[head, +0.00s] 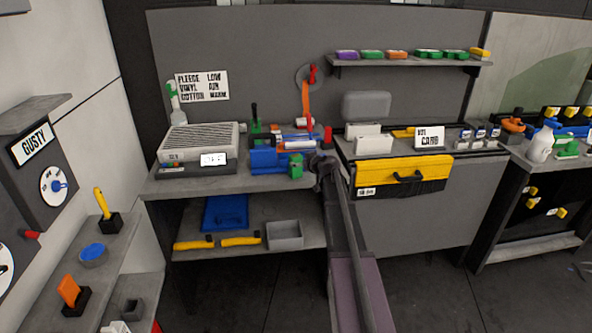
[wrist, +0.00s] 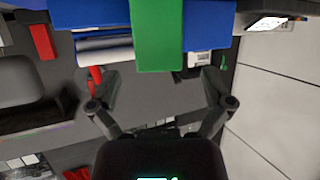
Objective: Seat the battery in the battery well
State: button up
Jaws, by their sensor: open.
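My gripper (head: 322,167) is at the front edge of the bench, just right of a green block (head: 295,166). In the wrist view my gripper (wrist: 161,80) has its fingers spread and nothing between them. The green block (wrist: 156,35) stands ahead of the fingers, roughly centred, in front of a blue body (wrist: 85,14). This blue body (head: 263,160) also shows in the head view. I cannot tell from the pictures whether the green block is the battery. No battery well can be made out; my arm hides part of the bench edge.
A grey vented unit (head: 200,140) with a lit display stands left on the bench. A red block (head: 327,137) and a white roll (head: 297,144) are behind the green block. The lower shelf holds a grey bin (head: 285,235).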

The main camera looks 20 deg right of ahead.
aim_at(296, 156)
dwell(0.3)
jog(key=shift+b+x, duration=1.1)
jog(key=shift+x, duration=1.55)
jog(key=shift+s+f, duration=0.1)
jog(key=c, duration=1.3)
jog(key=shift+r, duration=0.2)
notch_tip(296, 156, up, 3)
jog(key=p, duration=0.3)
jog(key=shift+p, duration=0.3)
jog(key=shift+s+r, duration=0.3)
jog(key=s+a, duration=0.1)
jog(key=s, duration=0.4)
jog(key=s+a+p, duration=0.1)
jog(key=s, duration=0.4)
jog(key=s+a+r, duration=0.1)
jog(key=s, duration=0.4)
jog(key=shift+a, duration=0.3)
